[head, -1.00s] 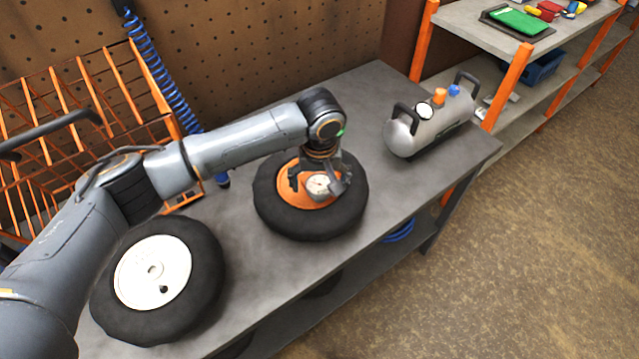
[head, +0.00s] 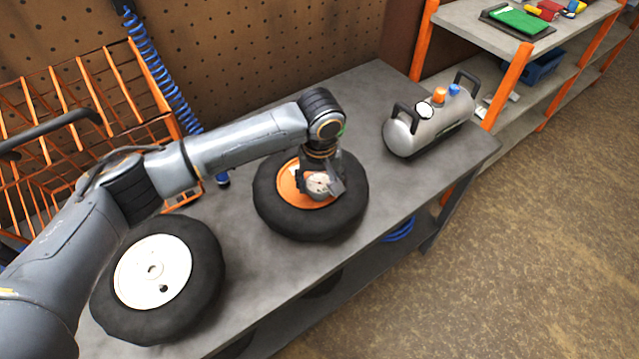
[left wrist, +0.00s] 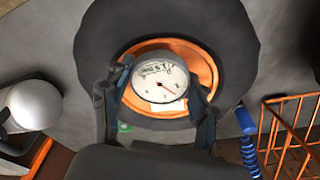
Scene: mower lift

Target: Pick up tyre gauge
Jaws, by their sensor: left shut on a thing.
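The tyre gauge (head: 318,184) has a round white dial and sits over the orange hub of a black tyre (head: 306,226) on the grey workbench. It also shows in the left wrist view (left wrist: 160,78), dial facing the camera. My left gripper (head: 322,182) points down at the hub and is shut on the gauge. In the left wrist view its two fingers (left wrist: 158,92) press on either side of the dial. I cannot tell whether the gauge touches the hub. My right gripper is not in view.
A second tyre with a white hub (head: 152,270) lies at the near left of the workbench (head: 250,275). A silver air tank (head: 432,124) stands at the right end. An orange wire rack (head: 75,110) and a blue coiled hose (head: 155,70) are at the back left.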

